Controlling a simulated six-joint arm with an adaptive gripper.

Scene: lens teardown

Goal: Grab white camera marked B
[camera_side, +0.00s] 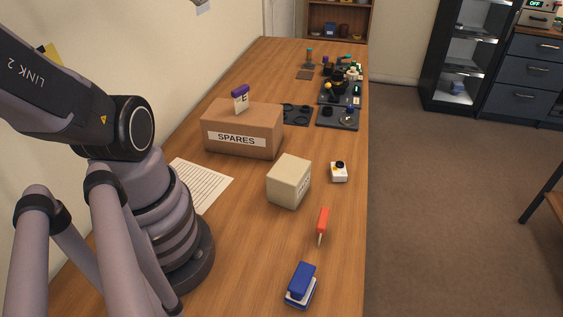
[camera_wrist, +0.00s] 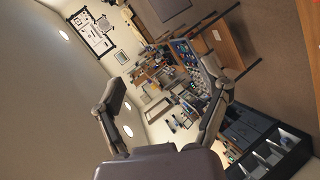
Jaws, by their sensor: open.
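A small white camera (camera_side: 339,172) with a black lens on top sits on the wooden table in the side view, right of a beige box, near the table's right edge. I cannot read a letter B on it. My gripper (camera_wrist: 168,90) shows in the wrist view with its two fingers spread wide and nothing between them. It points out at the room, and the white camera cannot be made out in that view. In the side view my gripper is out of frame.
The beige box (camera_side: 289,181) stands close beside the white camera. A red-handled tool (camera_side: 322,224) and a blue stapler-like object (camera_side: 301,285) lie nearer. A SPARES carton (camera_side: 242,131) bears a purple-topped item marked E (camera_side: 240,99). Dark trays (camera_side: 337,116) with parts are farther back.

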